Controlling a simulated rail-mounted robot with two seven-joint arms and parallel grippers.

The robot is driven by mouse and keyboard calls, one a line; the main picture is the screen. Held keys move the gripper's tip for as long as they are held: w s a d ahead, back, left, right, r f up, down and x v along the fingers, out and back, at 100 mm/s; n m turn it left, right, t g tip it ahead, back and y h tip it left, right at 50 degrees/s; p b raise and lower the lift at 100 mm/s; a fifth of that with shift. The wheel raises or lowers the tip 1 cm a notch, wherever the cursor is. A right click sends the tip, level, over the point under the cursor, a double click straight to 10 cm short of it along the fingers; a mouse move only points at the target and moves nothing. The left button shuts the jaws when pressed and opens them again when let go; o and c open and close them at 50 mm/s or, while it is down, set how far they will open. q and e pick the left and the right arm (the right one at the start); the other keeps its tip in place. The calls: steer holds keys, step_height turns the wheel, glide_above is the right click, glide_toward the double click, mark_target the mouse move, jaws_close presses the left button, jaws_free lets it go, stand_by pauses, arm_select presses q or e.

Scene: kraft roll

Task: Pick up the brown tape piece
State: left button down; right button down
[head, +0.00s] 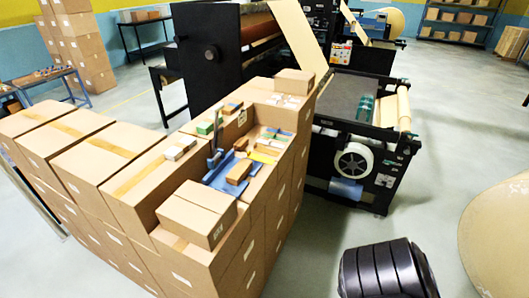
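Several small items lie on top of a stack of cardboard boxes left of centre in the head view. A brown block-like piece (238,172) lies on a blue sheet (216,181). Another brown piece (232,107) lies farther back, and a smaller brown one (240,144) lies between them. I cannot tell which of these is the brown tape piece.
A closed carton (196,213) stands in front of the items, and a smaller box (294,82) stands behind. Larger boxes (125,178) line the left. A black machine with a roller (404,108) stands behind and right.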

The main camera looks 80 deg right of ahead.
steer(key=c, duration=1.8)
jaws_free()
steer(key=o, duration=0.6)
steer(key=shift+o, duration=0.2)
